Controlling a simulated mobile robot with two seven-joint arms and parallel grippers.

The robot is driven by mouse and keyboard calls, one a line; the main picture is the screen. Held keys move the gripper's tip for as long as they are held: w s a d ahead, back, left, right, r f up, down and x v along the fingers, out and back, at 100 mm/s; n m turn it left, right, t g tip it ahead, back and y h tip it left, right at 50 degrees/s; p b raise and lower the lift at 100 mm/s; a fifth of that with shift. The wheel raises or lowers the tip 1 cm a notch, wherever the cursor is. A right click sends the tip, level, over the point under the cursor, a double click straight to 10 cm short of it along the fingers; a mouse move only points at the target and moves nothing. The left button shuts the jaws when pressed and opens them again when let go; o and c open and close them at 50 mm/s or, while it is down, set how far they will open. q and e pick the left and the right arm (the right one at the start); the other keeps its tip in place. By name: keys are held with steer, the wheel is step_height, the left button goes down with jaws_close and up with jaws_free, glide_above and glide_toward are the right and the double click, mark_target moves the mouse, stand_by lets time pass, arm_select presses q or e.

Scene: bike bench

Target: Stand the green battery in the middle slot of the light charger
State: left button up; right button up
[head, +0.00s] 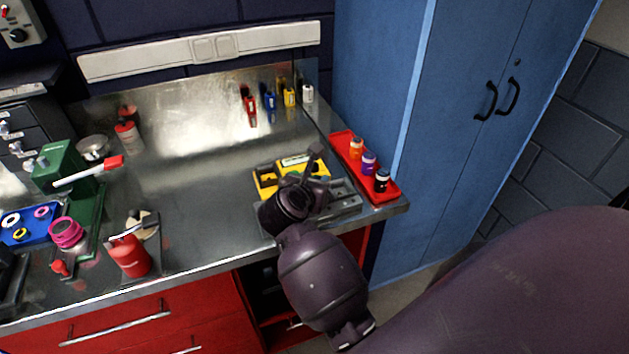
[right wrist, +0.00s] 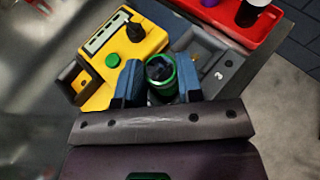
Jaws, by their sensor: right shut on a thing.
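The green battery (right wrist: 160,76) is between the two blue fingers of my right gripper (right wrist: 160,84), seen nearly end-on with its dark end toward the camera. The gripper also shows in the head view (head: 312,190), over the grey charger, where the battery is hidden. The light grey charger (right wrist: 218,62) lies beyond and right of the fingers, with a 3 marked near one end; it shows in the head view (head: 346,207) partly behind my gripper. Its middle slot is hidden, and I cannot tell whether the battery touches it. My left gripper is out of view.
A yellow device (right wrist: 145,50) with a green button and black knob is close left of the fingers. A red tray (head: 388,196) with several small bottles lies right of the charger, by the bench edge. A red canister (head: 130,256) stands left; the bench middle is clear.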

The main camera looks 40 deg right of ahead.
stand_by(0.8)
steer(key=shift+f, duration=0.35)
stand_by(0.4)
steer(key=shift+f+b, duration=0.25)
steer(key=shift+b, duration=0.15)
steer(key=o, duration=0.7)
steer(key=shift+c, duration=0.2)
steer(key=shift+a, duration=0.1)
